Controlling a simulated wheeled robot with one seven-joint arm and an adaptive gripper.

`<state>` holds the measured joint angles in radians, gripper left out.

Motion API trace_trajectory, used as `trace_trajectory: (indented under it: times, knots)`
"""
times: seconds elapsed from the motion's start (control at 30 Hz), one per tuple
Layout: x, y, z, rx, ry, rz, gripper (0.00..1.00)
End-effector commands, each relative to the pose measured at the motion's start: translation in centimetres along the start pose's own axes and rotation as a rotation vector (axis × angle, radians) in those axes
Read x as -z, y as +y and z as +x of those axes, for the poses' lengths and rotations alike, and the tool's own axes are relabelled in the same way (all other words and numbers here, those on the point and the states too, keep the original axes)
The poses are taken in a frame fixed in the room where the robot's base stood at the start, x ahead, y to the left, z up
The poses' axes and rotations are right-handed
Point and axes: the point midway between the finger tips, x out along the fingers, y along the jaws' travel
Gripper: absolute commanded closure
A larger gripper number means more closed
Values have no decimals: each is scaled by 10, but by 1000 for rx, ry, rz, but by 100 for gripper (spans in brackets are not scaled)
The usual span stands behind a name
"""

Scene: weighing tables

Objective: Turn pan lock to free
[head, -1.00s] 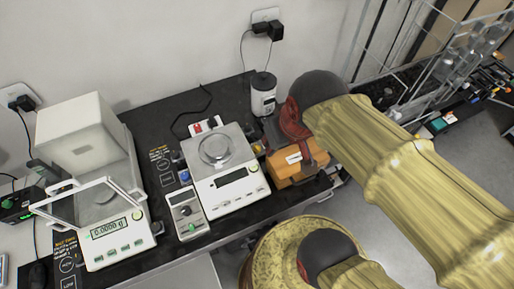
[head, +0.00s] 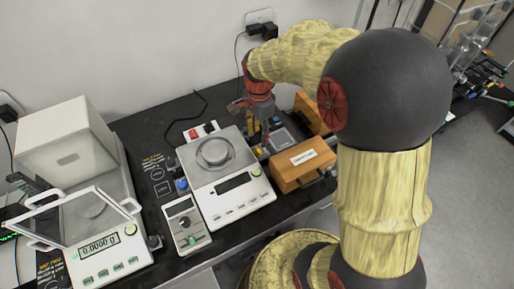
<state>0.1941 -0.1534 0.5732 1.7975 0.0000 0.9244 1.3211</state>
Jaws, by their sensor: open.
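The white top-pan balance (head: 236,202) stands in the middle of the black table, with a round pan (head: 212,152) on top and a dark display in front. I cannot make out for certain which part is its pan lock. My gripper (head: 258,146) points down just right of the balance's back right side, near small yellow and dark parts there. It is open, with nothing seen between its fingers. The fingertips are small and partly unclear, so I cannot tell whether they touch anything.
An orange-brown case (head: 300,172) with a white label lies right of the balance. A grey control box (head: 184,228) with a knob stands at its left. A second balance (head: 110,262) with an open glass shield and a white cover box (head: 62,145) are further left. Red and dark switches (head: 193,133) sit behind the pan.

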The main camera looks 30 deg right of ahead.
Motion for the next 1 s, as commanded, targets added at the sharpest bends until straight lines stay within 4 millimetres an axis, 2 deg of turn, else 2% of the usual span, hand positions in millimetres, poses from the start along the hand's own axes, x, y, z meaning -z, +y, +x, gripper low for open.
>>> trace_trajectory:
  times: [0.17, 0.6, 0.8, 1.0]
  knots:
    - [0, 0, 5, -1, 0, 62, 57]
    - [0, 1, 67, -2, 0, 60, 57]
    - [0, 1, 78, 0, 0, 60, 57]
    - [0, 0, 78, 1, 0, 59, 57]
